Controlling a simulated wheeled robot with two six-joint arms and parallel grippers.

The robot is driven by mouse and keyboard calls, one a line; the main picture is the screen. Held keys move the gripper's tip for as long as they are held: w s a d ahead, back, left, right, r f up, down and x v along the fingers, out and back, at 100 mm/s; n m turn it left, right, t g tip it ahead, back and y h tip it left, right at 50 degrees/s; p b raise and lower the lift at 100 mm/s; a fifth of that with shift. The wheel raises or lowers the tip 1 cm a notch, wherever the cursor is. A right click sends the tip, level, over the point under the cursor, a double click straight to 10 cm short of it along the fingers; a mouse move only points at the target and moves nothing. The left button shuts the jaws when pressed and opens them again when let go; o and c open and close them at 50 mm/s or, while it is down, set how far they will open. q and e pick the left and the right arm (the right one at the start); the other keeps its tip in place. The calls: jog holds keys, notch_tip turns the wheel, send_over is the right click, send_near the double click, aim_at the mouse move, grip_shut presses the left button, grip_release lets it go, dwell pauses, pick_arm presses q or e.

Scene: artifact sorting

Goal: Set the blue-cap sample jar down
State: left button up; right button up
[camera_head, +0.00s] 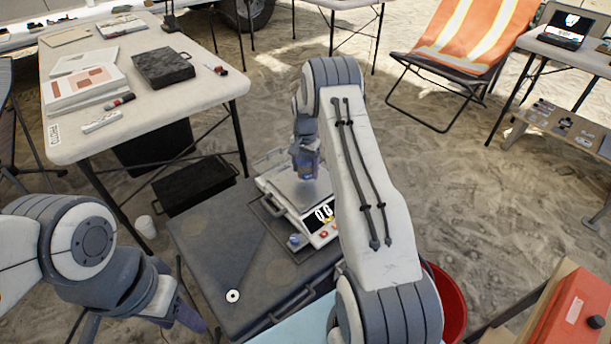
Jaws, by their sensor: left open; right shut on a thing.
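My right gripper (305,158) is shut on the blue-cap sample jar (306,174), which is small and partly hidden by the fingers. It is over the metal pan of the white scale (323,236); I cannot tell whether the jar touches the pan. The scale's display appears to read zero. A second small blue-topped jar (295,241) stands beside the scale's front left corner. My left gripper (190,318) is open and empty at the lower left, beside the dark case. My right arm hides the right side of the scale.
The scale sits on a large dark case (205,245) with a white ring (233,296) on it. A white folding table (222,88) with papers and a black box (163,67) stands at the upper left. A red bucket (450,305) and a red box (575,310) are at the right.

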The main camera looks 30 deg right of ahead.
jog(key=shift+f, duration=1.4)
